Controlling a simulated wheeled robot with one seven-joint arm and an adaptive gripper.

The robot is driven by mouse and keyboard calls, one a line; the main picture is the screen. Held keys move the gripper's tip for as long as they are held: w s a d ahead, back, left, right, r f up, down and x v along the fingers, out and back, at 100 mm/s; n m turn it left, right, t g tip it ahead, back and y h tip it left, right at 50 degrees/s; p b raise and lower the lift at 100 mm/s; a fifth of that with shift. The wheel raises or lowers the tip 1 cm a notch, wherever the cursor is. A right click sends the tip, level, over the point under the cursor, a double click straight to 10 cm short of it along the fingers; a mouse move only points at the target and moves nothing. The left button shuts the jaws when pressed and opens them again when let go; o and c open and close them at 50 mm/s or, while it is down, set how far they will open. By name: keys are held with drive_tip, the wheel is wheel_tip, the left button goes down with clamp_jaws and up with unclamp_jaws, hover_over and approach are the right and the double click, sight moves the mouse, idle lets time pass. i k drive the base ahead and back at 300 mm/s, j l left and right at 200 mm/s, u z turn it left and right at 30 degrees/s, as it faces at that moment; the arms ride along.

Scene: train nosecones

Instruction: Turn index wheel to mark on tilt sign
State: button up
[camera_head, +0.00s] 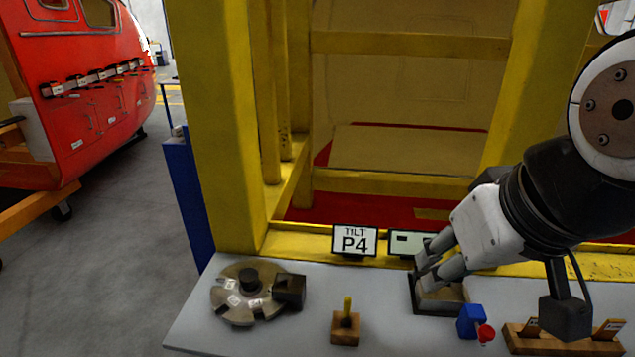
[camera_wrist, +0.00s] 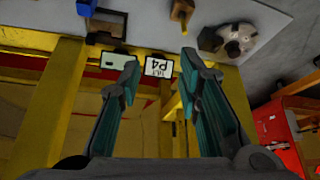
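The index wheel (camera_head: 233,308) is a notched metal disc lying on the bench at the left, with a black knob (camera_head: 249,280) at its centre. White tags sit on its face; their lettering is too small to read. A dark block (camera_head: 290,290) stands at its right edge. The tilt sign (camera_head: 355,240) stands behind and reads "TILT P4". In the wrist view, the sign (camera_wrist: 159,67) appears upside down and the wheel (camera_wrist: 238,40) is at upper right. My gripper (camera_head: 428,262) is open and empty, right of the sign and well away from the wheel; its fingers (camera_wrist: 158,62) are apart.
A second sign (camera_head: 402,240) stands beside the tilt sign, partly hidden by my gripper. A wooden block with a yellow peg (camera_head: 346,326), a dark fixture (camera_head: 438,302), a blue block (camera_head: 470,320) and a wooden card rack (camera_head: 530,342) stand on the bench. Yellow frame posts (camera_head: 215,120) rise behind.

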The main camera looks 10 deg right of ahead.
sight(245, 291)
drive_tip(key=i+j+u, duration=0.1)
drive_tip(key=u, duration=0.25)
drive_tip(key=i+u, duration=0.35)
drive_tip(key=k, duration=0.05)
